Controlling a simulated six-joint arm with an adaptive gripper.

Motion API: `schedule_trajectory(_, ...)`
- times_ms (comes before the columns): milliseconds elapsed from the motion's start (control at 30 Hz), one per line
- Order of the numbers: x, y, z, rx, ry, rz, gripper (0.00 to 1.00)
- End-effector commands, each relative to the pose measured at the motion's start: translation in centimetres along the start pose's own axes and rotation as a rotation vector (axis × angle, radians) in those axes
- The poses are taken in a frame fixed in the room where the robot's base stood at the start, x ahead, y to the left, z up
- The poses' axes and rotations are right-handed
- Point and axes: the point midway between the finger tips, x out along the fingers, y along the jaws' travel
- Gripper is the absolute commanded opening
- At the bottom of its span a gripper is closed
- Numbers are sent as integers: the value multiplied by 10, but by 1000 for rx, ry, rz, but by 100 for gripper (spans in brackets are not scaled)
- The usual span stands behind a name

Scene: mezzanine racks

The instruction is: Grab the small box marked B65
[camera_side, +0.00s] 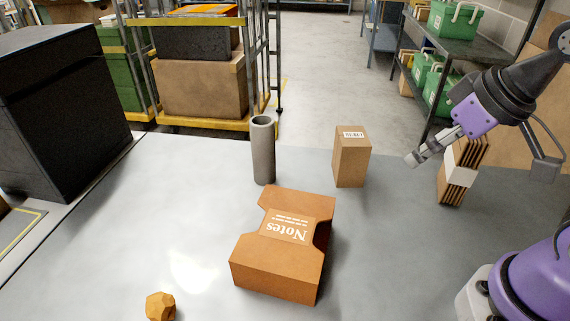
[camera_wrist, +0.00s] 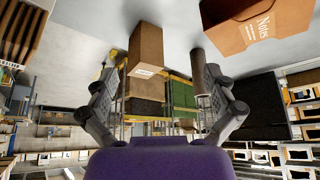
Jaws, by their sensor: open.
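A small upright cardboard box (camera_side: 351,160) stands on the grey table, near its back edge. It has a white printed label on its upper part, too small to read, so I cannot confirm B65. In the wrist view the box (camera_wrist: 146,45) appears ahead of the jaws, between the fingers and toward the left one. My gripper (camera_side: 413,158) is to the right of the box in the side view, apart from it. In the wrist view my gripper (camera_wrist: 161,76) has its fingers spread wide, with nothing held.
A grey cylinder (camera_side: 263,152) stands left of the box. A brown Notes carton (camera_side: 262,272) lies in front. Banded flat cardboard (camera_side: 447,188) stands near my arm. A faceted orange-brown lump (camera_side: 160,307) and a black case (camera_side: 62,110) are at left.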

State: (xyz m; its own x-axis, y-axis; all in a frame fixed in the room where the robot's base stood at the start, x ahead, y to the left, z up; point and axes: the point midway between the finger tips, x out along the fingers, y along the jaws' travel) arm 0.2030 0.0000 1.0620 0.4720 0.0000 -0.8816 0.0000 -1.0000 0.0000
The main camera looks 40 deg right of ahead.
Motion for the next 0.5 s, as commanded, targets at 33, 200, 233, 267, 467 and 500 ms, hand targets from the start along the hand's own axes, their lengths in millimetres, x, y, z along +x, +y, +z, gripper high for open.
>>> schedule_trajectory(33,0,0,0,0,0,0,100)
schedule_trajectory(200,0,0,0,0,0,0,100)
schedule_trajectory(233,0,0,0,1,-1,0,100)
schedule_trajectory(267,0,0,-2,4,-3,0,100)
schedule_trajectory(467,-2,4,-36,106,-91,12,100)
schedule_trajectory(500,0,6,-49,144,-122,18,100)
